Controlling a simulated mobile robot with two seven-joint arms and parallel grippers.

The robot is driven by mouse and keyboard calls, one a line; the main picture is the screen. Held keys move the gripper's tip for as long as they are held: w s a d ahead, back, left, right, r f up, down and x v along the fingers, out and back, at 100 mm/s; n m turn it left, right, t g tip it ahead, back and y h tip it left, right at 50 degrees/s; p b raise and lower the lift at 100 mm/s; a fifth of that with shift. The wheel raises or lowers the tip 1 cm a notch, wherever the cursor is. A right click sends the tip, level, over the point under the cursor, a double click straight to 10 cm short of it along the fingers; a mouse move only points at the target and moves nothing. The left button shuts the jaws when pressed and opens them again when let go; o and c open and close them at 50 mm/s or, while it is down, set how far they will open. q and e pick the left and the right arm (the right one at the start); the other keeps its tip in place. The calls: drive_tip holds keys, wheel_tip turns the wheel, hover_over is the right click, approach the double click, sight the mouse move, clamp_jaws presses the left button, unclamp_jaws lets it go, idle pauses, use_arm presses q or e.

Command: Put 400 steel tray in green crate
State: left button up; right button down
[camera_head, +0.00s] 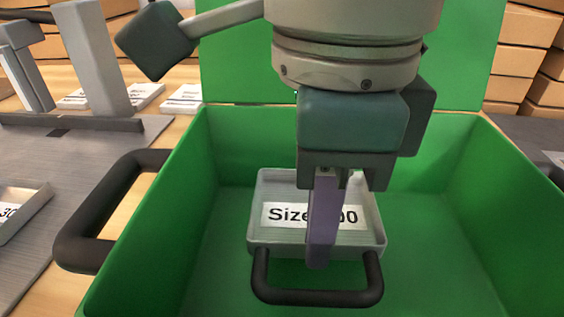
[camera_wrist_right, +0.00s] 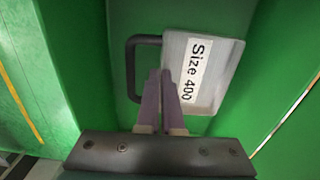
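The steel tray labelled "Size 400" (camera_head: 285,237) is inside the green crate (camera_head: 172,235), level, with its black handle (camera_head: 318,297) towards me. It also shows in the right wrist view (camera_wrist_right: 222,75), with its handle to the left. Whether it touches the crate floor is not clear. My right gripper (camera_head: 318,262) points down into the crate at the tray's handle-side wall. In the right wrist view its purple fingers (camera_wrist_right: 160,75) are nearly together, one on each side of that wall, so it looks shut on the tray. My left gripper is not in view.
The crate's raised green back panel (camera_head: 240,75) stands behind the tray. A black crate handle (camera_head: 85,225) sticks out at left. Another tray (camera_head: 25,212) lies on the grey surface at far left. Stacked cardboard boxes (camera_head: 525,45) stand behind. Crate floor right of the tray is clear.

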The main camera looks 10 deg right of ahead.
sight(312, 286)
wheel_tip(312, 286, down, 4)
drive_tip(key=shift+f+b, duration=0.1)
drive_tip(key=shift+b, duration=0.2)
drive_tip(key=shift+f, duration=0.2)
drive_tip(key=c, duration=1.1)
unclamp_jaws()
drive_tip(key=shift+r, duration=0.55)
wheel_tip(312, 286, up, 11)
drive_tip(key=shift+r+p, duration=0.2)
drive_tip(key=shift+p, duration=0.65)
